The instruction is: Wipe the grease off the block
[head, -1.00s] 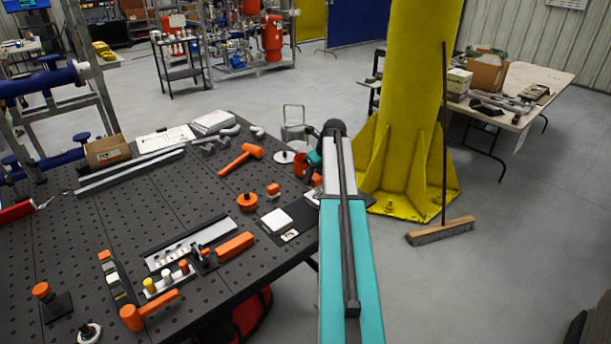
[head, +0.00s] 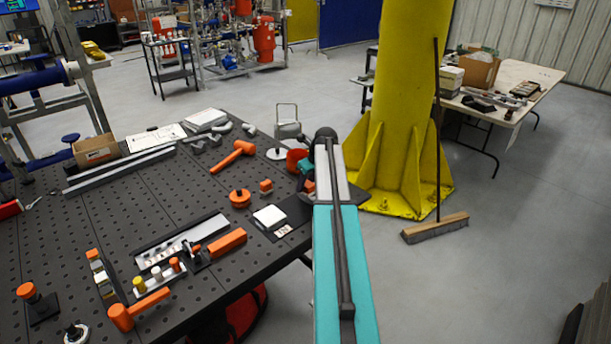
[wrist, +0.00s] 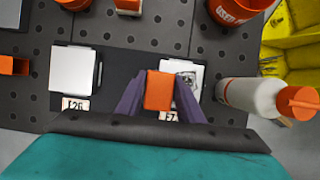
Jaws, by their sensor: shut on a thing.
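In the wrist view my gripper (wrist: 158,82) has its purple fingers closed on an orange block-shaped piece (wrist: 160,92). What lies under this piece is hidden. Just beyond it is a pale square block (wrist: 186,68) with grey, smudged marks on top and a label partly covered by a finger. I cannot tell whether the orange piece touches it. A clean white square block (wrist: 75,72) with its own label lies to the left on the same dark mat (wrist: 120,65). It also shows in the head view (head: 270,215).
A white bottle with an orange cap (wrist: 250,97) stands close right of my gripper. A red-orange container (wrist: 235,10) is beyond it. Orange tools, including a mallet (head: 233,156), lie on the perforated table (head: 100,215). A yellow column (head: 400,100) stands behind my arm.

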